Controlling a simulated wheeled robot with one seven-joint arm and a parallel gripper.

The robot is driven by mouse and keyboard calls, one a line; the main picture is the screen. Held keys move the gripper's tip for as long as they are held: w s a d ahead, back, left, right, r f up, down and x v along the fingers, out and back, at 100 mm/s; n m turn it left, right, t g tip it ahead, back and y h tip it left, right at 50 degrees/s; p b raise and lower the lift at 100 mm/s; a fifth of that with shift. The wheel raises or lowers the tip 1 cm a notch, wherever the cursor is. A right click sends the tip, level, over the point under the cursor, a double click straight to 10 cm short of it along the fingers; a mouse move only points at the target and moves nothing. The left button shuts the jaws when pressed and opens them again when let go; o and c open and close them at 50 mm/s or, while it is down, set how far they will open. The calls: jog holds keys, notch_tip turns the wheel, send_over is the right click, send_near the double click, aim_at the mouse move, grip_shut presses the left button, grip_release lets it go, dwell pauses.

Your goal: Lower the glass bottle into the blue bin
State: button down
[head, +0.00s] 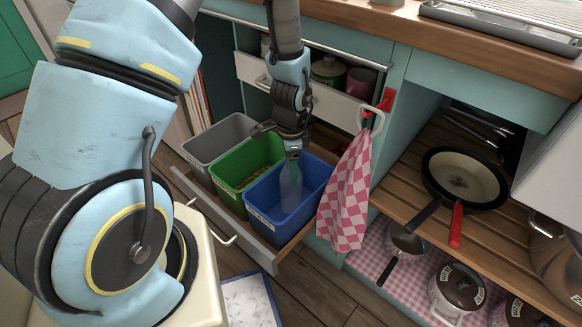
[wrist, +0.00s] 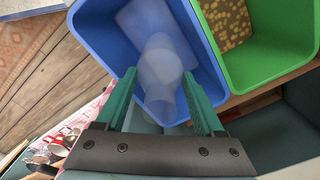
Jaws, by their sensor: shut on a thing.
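The blue bin (head: 262,197) stands at the right end of a pulled-out drawer in the head view. It also shows in the wrist view (wrist: 95,42). My gripper (head: 292,153) is above the bin and points down into it. The glass bottle (head: 291,188) is pale and see-through, hangs upright below my fingers, and its lower part is inside the bin. In the wrist view my green fingers (wrist: 162,95) are on either side of the bottle (wrist: 160,65). I cannot tell whether the bottle touches the bin floor.
The green bin (head: 232,187), with brown bits inside, and a grey bin (head: 205,147) stand left of the blue bin. A pink checked towel (head: 346,195) hangs close at its right. A pan (head: 464,180) lies on the shelf at right. A white-topped tray (head: 250,302) is on the floor.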

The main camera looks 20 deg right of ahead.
jog(key=shift+f+b, duration=1.6)
jog(key=shift+f, duration=0.9)
dwell(1.2)
grip_release()
dwell(0.3)
jog(key=shift+r, duration=0.1)
notch_tip(320, 180, up, 11)
jog(key=shift+f+p, duration=0.15)
jog(key=shift+p, duration=0.6)
jog(key=a+r+n+t, duration=0.1)
jog(key=a+r+n, duration=0.45)
jog(key=a, duration=0.35)
jog(key=w+a+r+n, duration=0.1)
jog(key=a+r+n, duration=0.3)
jog(key=a+n, duration=0.35)
jog(key=a+r+n+t, duration=0.1)
jog(key=a+r+n, duration=0.45)
jog(key=a, duration=0.35)
notch_tip(320, 180, up, 17)
jog(key=p, duration=1.7)
jog(key=shift+w+f, duration=0.15)
